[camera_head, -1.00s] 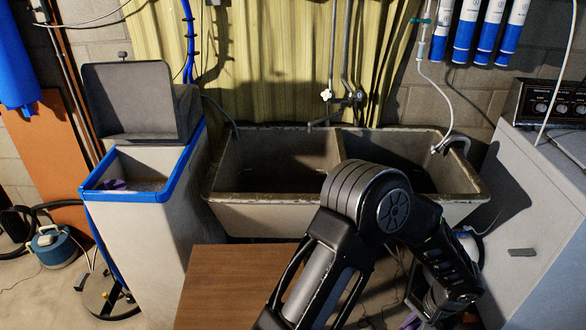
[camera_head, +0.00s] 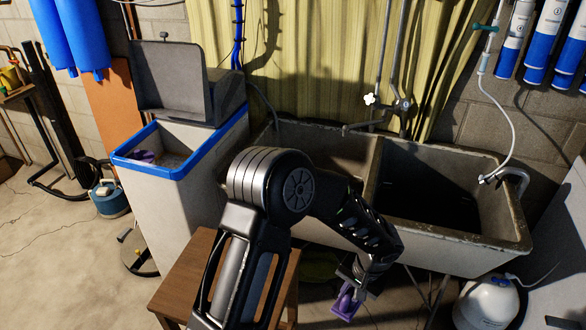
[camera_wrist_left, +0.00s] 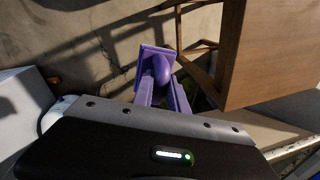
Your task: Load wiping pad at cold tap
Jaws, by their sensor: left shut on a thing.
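My left gripper (camera_head: 352,288) hangs low in front of the sink and is shut on a purple thing (camera_head: 345,304), likely the wiping pad. In the left wrist view the purple thing (camera_wrist_left: 161,66) shows a flat plate with a rounded knob between the purple-looking fingers. It is held above the floor, beside the wooden table. Two tap handles sit on the pipes above the sink: a white one (camera_head: 369,99) and a dark one (camera_head: 404,104). I cannot tell which is cold. The gripper is well below and in front of them. My right gripper is out of view.
A double stone sink (camera_head: 455,250) stands behind my left arm. A wooden table (camera_head: 187,283) is at the lower left. The blue-rimmed softener tank (camera_head: 186,205) stands left of the sink, with its lid raised. A white rounded tank (camera_head: 487,302) is at the lower right.

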